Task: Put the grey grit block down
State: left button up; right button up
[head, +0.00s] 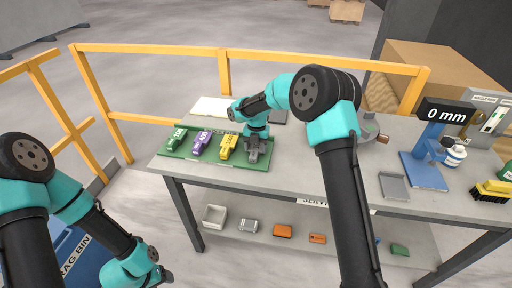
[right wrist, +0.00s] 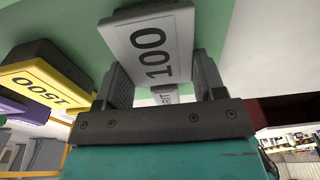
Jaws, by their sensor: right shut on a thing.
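The grey grit block, marked 100 (right wrist: 150,45), is between the two fingers of my right gripper (right wrist: 160,85), which is shut on it. In the head view the right gripper (head: 256,146) points down at the right end of the green tray (head: 196,157), by the yellow block. I cannot tell whether the grey block touches the tray. On the tray stand a green block (head: 177,138), a purple block (head: 201,140) and a yellow block (head: 228,147), marked 1500 in the right wrist view (right wrist: 45,85). My left gripper (head: 160,277) is low at the left, off the table; its jaws are unclear.
A blue stand with a 0 mm display (head: 430,150), a grey tray (head: 394,187) and a yellow brush (head: 492,190) are on the right of the table. The lower shelf holds several small items. A yellow railing (head: 160,50) runs behind. A blue bin (head: 80,257) is at the left.

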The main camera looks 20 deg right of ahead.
aim_at(257, 146)
jog(key=shift+f, duration=0.1)
jog(key=o, duration=1)
jog(key=r, duration=0.8)
jog(key=w+r, duration=0.1)
jog(key=r, duration=0.3)
jog(key=shift+d+r, duration=0.1)
jog(key=shift+d, duration=0.2)
